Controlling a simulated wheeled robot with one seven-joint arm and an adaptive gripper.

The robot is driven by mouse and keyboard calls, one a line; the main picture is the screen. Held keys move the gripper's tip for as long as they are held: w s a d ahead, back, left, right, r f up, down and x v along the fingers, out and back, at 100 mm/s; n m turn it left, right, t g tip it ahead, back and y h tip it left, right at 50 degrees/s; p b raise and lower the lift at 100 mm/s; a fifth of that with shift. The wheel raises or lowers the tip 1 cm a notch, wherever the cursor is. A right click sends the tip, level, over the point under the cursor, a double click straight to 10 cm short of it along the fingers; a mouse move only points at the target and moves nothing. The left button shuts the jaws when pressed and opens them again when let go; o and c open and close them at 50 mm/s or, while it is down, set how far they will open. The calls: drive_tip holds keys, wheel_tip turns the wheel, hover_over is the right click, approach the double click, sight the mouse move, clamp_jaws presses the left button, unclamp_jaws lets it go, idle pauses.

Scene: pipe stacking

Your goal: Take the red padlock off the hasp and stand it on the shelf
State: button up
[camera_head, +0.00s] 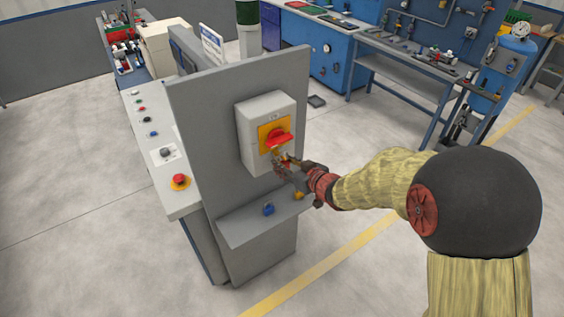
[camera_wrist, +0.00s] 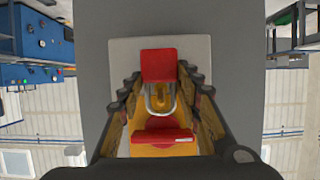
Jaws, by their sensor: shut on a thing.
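The red padlock (camera_wrist: 158,66) shows in the wrist view between my fingers, its steel shackle toward the switch. My gripper (camera_head: 285,164) is shut on it, in front of the lower part of the grey switch box (camera_head: 257,120). The yellow hasp (camera_wrist: 164,103) appears within the shackle's loop; I cannot tell whether the shackle still passes through it. The red switch handle (camera_head: 279,138) sits on a yellow plate and also shows in the wrist view (camera_wrist: 162,137). The grey shelf (camera_head: 240,228) juts from the panel below the box. In the head view my fingers mostly hide the padlock.
A blue padlock (camera_head: 268,209) stands on the shelf, and a yellow one (camera_head: 298,195) is near its right end, close under my wrist. Shelf room shows between and beside them. A console with buttons (camera_head: 152,135) is left of the panel (camera_head: 205,150).

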drive_tip(key=s+d+p, duration=0.1)
drive_tip(key=s+d, duration=0.8)
drive_tip(key=s, duration=0.4)
drive_tip(key=shift+s, duration=0.2)
drive_tip(key=shift+f, duration=0.1)
drive_tip(key=shift+d+p, duration=0.1)
drive_tip(key=shift+p, duration=0.2)
drive_tip(key=s+d+p, duration=0.2)
drive_tip(key=s+d, duration=0.2)
drive_tip(key=s, duration=0.2)
idle(1.0)
drive_tip(key=shift+s+d+f, duration=0.1)
drive_tip(key=shift+f, duration=0.05)
